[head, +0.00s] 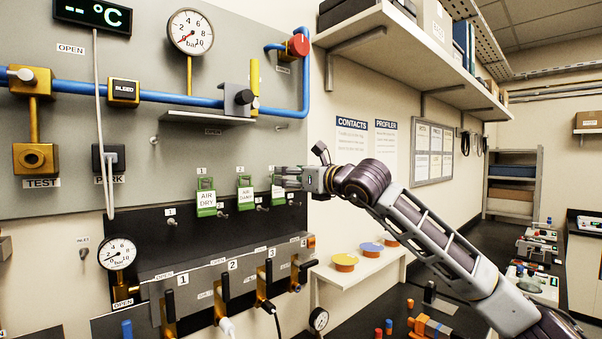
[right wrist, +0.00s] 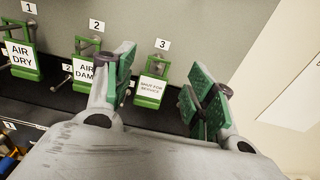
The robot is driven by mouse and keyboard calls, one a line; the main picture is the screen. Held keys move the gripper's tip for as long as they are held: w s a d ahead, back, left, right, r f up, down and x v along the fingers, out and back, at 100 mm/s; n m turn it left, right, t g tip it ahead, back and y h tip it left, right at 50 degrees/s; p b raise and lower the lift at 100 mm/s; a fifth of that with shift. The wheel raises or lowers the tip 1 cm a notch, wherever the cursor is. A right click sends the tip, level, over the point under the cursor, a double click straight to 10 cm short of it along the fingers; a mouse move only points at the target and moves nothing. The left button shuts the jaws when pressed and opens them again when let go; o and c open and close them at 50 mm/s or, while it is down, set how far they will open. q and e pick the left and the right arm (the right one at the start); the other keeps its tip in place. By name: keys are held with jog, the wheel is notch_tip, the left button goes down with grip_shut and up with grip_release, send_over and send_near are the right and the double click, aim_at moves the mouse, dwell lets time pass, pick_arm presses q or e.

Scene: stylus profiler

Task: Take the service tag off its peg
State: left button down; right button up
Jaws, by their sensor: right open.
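The service tag (right wrist: 151,88), a green holder with a white card reading "SHUT FOR SERVICE", hangs under label 3 in the right wrist view. In the head view the service tag (head: 278,193) is partly hidden behind my right gripper (head: 288,178). In the right wrist view my right gripper (right wrist: 162,75) is open, with green-padded fingers on either side of the tag and a visible gap to it. Nothing is held. Its peg (right wrist: 163,59) shows only in part at the tag's top. My left gripper is not in view.
The "AIR DRY" tag (head: 206,198) and "AIR DAMP" tag (head: 245,194) hang to the left, the latter close to my left-hand finger in the wrist view. Valve handles (head: 265,285) stand below. A shelf with coloured-lidded tubs (head: 345,262) is at lower right.

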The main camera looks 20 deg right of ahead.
aim_at(278, 189)
jog(key=shift+p+x, duration=1.2)
jog(key=shift+x, duration=2.1)
jog(key=shift+c, duration=0.3)
grip_shut()
jog(key=shift+d+r, duration=0.2)
jog(key=shift+r, duration=0.3)
jog(key=shift+s, duration=0.1)
